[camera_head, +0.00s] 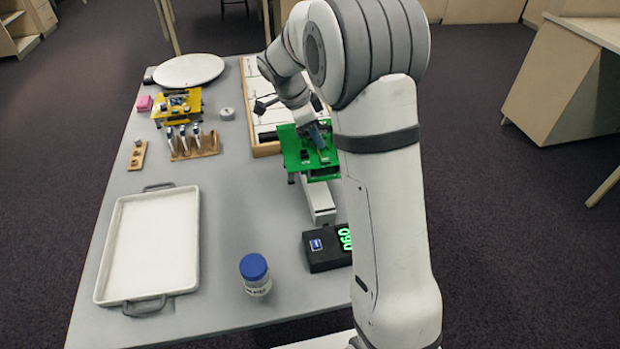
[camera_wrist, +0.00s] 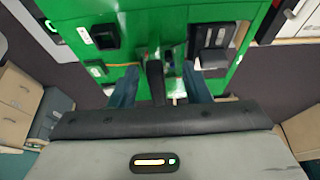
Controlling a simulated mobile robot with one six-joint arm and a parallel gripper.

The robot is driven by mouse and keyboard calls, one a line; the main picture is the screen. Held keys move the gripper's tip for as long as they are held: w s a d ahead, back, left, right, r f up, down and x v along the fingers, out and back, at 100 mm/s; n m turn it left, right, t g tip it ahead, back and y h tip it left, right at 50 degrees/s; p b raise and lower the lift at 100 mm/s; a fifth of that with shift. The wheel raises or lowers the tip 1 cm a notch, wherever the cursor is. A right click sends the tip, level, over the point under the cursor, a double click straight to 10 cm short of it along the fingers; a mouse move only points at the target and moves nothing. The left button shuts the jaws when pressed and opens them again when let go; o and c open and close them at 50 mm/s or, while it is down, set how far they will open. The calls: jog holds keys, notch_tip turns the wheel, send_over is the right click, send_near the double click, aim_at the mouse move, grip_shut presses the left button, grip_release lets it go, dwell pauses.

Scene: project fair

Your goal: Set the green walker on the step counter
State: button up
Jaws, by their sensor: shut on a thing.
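The green walker (camera_head: 296,150), a green plate body with small dark parts on it, is held over the right side of the table. My gripper (camera_head: 319,137) is shut on it from above. The wrist view shows the green top (camera_wrist: 160,22) filling the upper middle, with my blue fingertips (camera_wrist: 160,88) around a dark upright piece. The step counter, a black box (camera_head: 322,260) with a lit green display and a white bar (camera_head: 318,202) behind it, is below the walker in the head view. The walker overlaps the bar's far end; I cannot tell whether they touch.
A yellow walker (camera_head: 160,112) stands at the back left, behind a wooden rack of tools (camera_head: 208,148). A white tray (camera_head: 115,245) lies at left, and a blue-lidded jar (camera_head: 256,278) stands in front. A wooden-framed board (camera_head: 262,146) is behind the green walker.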

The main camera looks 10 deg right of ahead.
notch_tip(320, 180, down, 8)
jog(key=shift+f+p, duration=0.1)
jog(key=shift+p, duration=0.25)
jog(key=shift+f+b, duration=0.3)
jog(key=shift+b, duration=0.2)
jog(key=shift+f+b, duration=0.35)
jog(key=shift+b, duration=0.1)
jog(key=o, duration=1.1)
jog(key=shift+r, duration=0.15)
